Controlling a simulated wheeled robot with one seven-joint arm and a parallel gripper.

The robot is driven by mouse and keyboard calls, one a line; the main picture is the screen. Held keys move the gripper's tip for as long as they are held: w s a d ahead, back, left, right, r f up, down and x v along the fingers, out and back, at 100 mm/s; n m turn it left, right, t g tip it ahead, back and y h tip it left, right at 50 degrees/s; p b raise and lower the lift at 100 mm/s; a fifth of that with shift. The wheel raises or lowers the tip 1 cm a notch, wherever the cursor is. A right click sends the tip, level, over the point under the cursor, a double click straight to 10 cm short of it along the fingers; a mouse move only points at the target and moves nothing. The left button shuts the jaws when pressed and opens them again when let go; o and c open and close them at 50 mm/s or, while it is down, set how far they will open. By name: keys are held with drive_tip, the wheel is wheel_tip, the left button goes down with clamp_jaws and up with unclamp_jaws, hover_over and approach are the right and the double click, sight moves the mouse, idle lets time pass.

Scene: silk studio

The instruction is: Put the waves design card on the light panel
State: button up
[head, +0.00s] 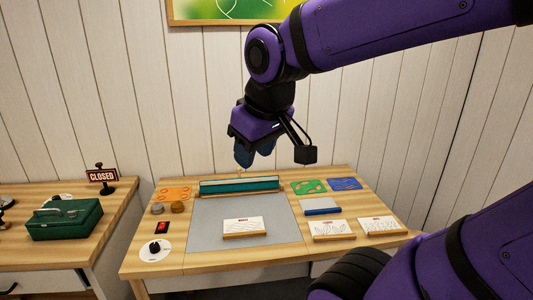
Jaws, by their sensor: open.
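The grey light panel (213,232) lies flat in the middle of the right-hand wooden table. A white card with a wooden base strip (243,225) stands on its front part; its faint line design is too small to name. Two similar cards stand to the right of the panel: one with curved, leaf-like lines (331,228) and one with fine lines (378,224) at the far right. I cannot tell for certain which card has the waves. My gripper (255,156) is open and empty, pointing down high above the back of the panel, apart from all cards.
A green roller-like bar (239,185) lies along the panel's back edge. Orange (173,194), green (310,187) and blue (345,184) patterned pieces lie at the back. A blue-and-white block (320,207), red switch (162,227) and black knob (155,247) flank the panel.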

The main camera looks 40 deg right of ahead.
drive_tip(key=shift+m+t+y, duration=0.3)
drive_tip(key=shift+m, duration=0.3)
drive_tip(key=s, duration=0.3)
drive_tip(key=s+a+r, duration=0.1)
drive_tip(key=shift+s, duration=0.2)
